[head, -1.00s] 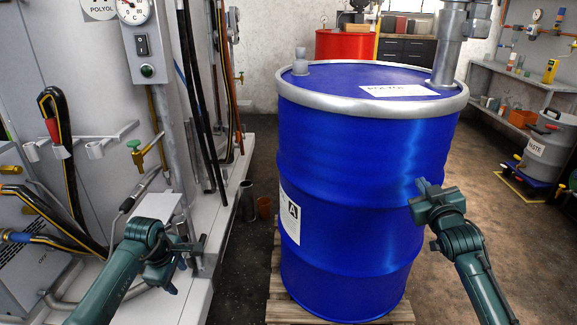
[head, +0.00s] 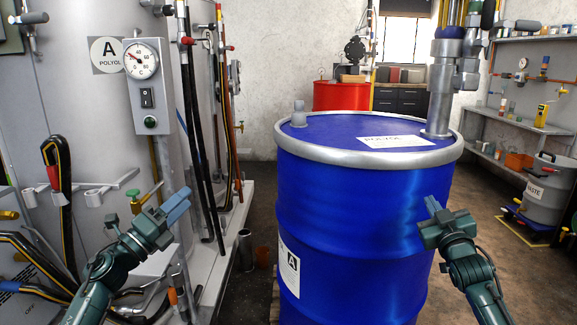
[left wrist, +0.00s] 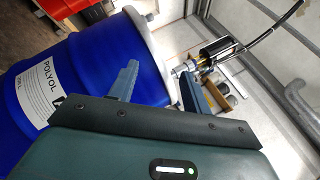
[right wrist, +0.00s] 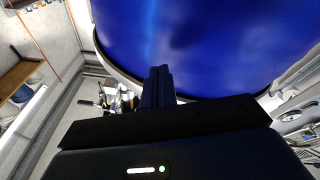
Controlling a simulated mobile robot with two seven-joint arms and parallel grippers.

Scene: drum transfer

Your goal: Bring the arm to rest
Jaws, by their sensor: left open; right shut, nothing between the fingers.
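My left gripper (head: 177,207) is raised in front of the machine at the left of the head view, apart from the blue drum. Its two fingers (left wrist: 158,85) stand apart with nothing between them in the left wrist view. My right gripper (head: 430,218) is in front of the drum's right side in the head view. Its fingers (right wrist: 157,86) are together and empty in the right wrist view; I cannot tell whether they touch the drum. The blue drum (head: 350,215) stands upright with a pump pipe (head: 440,95) in its top.
The grey machine with gauge (head: 141,59) and hoses (head: 62,185) takes up the left side. A red drum (head: 341,95) stands behind. A workbench (head: 520,122) and a grey waste bin (head: 547,185) are at the right. Floor shows between the blue drum and the bin.

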